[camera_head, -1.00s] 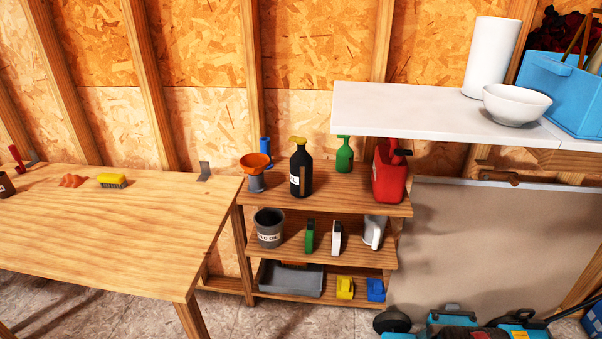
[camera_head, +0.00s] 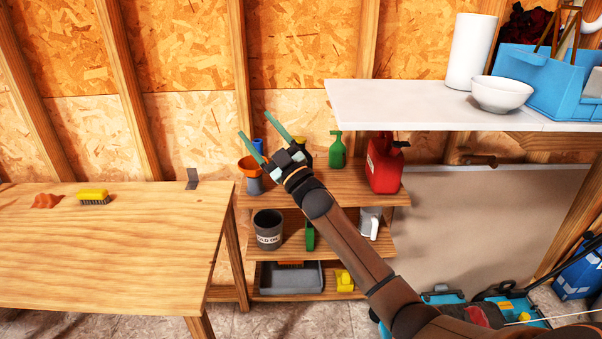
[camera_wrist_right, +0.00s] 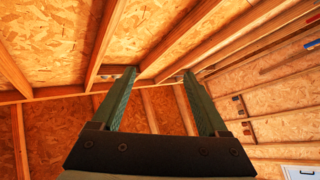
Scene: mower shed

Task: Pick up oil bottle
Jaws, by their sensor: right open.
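The black bottle with a yellow cap, which looks like the oil bottle (camera_head: 307,158), stands on the top level of the wooden shelf (camera_head: 340,195). My right gripper and wrist hide most of it in the head view; only a dark edge and part of its cap show. My right gripper (camera_head: 254,124) is open and empty, its fingers pointing up and to the left, above the orange funnel. In the right wrist view, the open fingers (camera_wrist_right: 159,73) have only wall and roof boards between and beyond them; no bottle shows there. My left gripper is not in view.
Beside the bottle on the shelf are an orange funnel (camera_head: 250,164), a green spray bottle (camera_head: 337,150) and a red fuel can (camera_head: 384,163). A white counter (camera_head: 420,115) overhangs at the right. A workbench (camera_head: 110,245) stands at the left.

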